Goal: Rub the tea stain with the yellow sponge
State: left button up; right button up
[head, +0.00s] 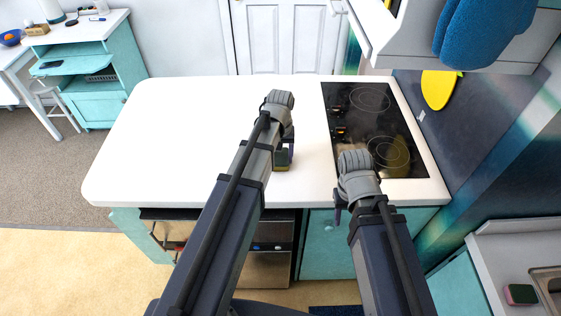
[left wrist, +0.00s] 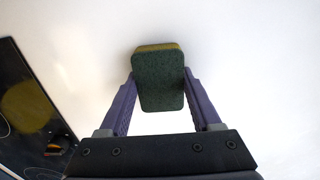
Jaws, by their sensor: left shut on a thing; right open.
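My left gripper (head: 284,148) is over the white counter and shut on the yellow sponge (head: 283,165), which is mostly hidden by the arm in the head view. In the left wrist view the sponge (left wrist: 158,82) sits between the two purple fingers, its dark green face toward the camera and a yellow strip along its far edge. I cannot tell if it touches the counter. My right gripper (head: 341,208) is open and empty near the counter's front edge, left of the hob's lower corner. No tea stain shows in either view.
The white counter (head: 165,140) is clear left of my left arm. A black hob (head: 373,125) is set in its right side; its edge shows in the left wrist view (left wrist: 28,110). A pink and green sponge (head: 520,294) lies by the sink at lower right.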

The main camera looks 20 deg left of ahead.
pick_arm(q)
jog(key=shift+w+a, duration=0.15)
jog(key=shift+w, duration=0.4)
jog(key=shift+r, duration=0.1)
notch_tip(320, 180, up, 6)
jog(key=p, duration=0.6)
jog(key=shift+s, duration=0.1)
notch_tip(320, 180, up, 3)
jog(key=p, duration=0.3)
dwell(0.3)
